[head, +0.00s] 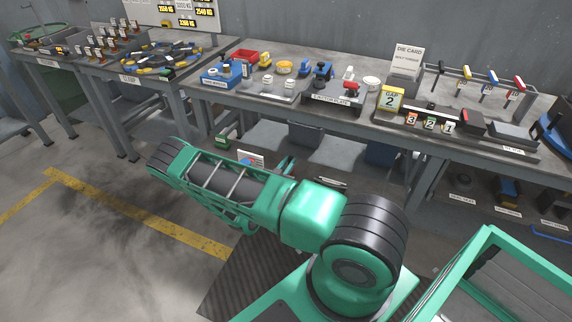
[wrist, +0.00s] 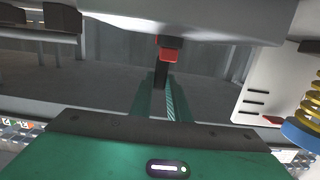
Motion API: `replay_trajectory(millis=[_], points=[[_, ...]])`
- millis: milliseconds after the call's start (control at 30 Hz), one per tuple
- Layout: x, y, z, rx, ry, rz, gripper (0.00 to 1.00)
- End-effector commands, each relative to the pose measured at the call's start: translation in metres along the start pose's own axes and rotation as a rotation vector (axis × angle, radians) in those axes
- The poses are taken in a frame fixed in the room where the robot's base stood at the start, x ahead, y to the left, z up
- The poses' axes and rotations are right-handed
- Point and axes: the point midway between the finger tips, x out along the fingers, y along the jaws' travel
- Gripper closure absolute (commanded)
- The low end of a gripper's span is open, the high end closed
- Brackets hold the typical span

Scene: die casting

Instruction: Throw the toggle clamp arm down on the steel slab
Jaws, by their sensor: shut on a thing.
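In the wrist view, my gripper (wrist: 160,88) has its two green fingers close together. They are shut on a dark bar with a red end (wrist: 168,53), which looks like the clamp's arm or handle. The bar stands up between the fingertips, below a large pale grey body at the top of the picture. The clamp's base and its hold on the slab are hidden. In the head view, my arm crosses the middle, and its fingers cannot be made out clearly. I cannot tell for sure which item on the bench is the steel slab.
The long workbench (head: 262,104) holds the fixture plate (head: 330,99), a yellow number block (head: 391,98), a die card (head: 407,59) and a rack of coloured handles. In the wrist view, a white slotted panel (wrist: 262,88) and a yellow coil spring (wrist: 312,108) stand close on the right.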

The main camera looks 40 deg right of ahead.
Motion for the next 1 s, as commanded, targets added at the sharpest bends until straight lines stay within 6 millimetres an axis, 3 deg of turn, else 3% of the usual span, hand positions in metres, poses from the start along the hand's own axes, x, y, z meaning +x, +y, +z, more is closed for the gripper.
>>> replay_trajectory(millis=[33,167,200,267,667,1000], points=[[-0.002,-0.008,0.003,0.007,-0.007,-0.016,1.0],[-0.002,-0.007,0.003,0.007,-0.007,-0.015,1.0],[-0.002,-0.007,0.003,0.007,-0.007,-0.015,0.8],[-0.002,-0.007,0.003,0.007,-0.007,-0.013,0.66],[-0.006,-0.003,0.001,0.003,-0.004,-0.007,0.66],[-0.063,-0.004,0.002,0.002,-0.006,-0.009,0.66]])
